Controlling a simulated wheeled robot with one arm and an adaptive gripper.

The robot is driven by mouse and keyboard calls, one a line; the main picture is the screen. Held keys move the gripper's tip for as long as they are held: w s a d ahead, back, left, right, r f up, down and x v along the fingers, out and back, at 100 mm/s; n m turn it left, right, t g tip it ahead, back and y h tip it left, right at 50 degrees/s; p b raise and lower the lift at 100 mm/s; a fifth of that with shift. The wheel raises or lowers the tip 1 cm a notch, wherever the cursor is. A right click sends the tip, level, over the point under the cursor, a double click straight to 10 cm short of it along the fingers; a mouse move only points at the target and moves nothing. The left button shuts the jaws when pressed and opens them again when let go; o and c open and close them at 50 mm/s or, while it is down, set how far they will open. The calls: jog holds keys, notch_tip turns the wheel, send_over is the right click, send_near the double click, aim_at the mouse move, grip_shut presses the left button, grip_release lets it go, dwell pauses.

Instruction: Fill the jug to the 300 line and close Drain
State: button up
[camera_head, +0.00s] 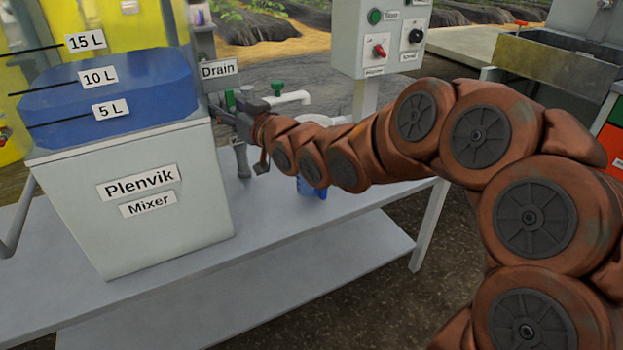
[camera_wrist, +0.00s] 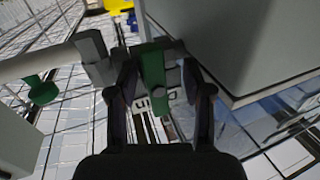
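The grey Plenvik mixer (camera_head: 150,215) stands on the table, with blue liquid behind its clear upper wall. The Drain label (camera_head: 219,69) is at its right side. Below the label, my gripper (camera_head: 236,112) is at the drain valve. In the wrist view, the valve's green handle (camera_wrist: 153,82) lies between the two fingers of my gripper (camera_wrist: 158,88). The fingers are spread, and I see no clear grip on the handle. The jug (camera_head: 312,188), with blue in it, shows behind and below my arm. My arm hides most of it, so its level and 300 line cannot be read.
Another green-handled valve on a white pipe (camera_head: 290,97) is just right of my gripper. A control box (camera_head: 380,38) with knobs stands behind. The table (camera_head: 270,235) is clear in front of the mixer. A metal sink (camera_head: 560,60) is at the right.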

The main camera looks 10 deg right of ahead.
jog(key=shift+d, duration=0.2)
jog(key=shift+s+d+r, duration=0.15)
jog(key=shift+s+d, duration=0.1)
jog(key=shift+s, duration=0.6)
jog(key=s, duration=0.2)
jog(key=s+d+b, duration=0.1)
jog(key=s, duration=0.2)
jog(key=shift+d, duration=0.1)
dwell(0.4)
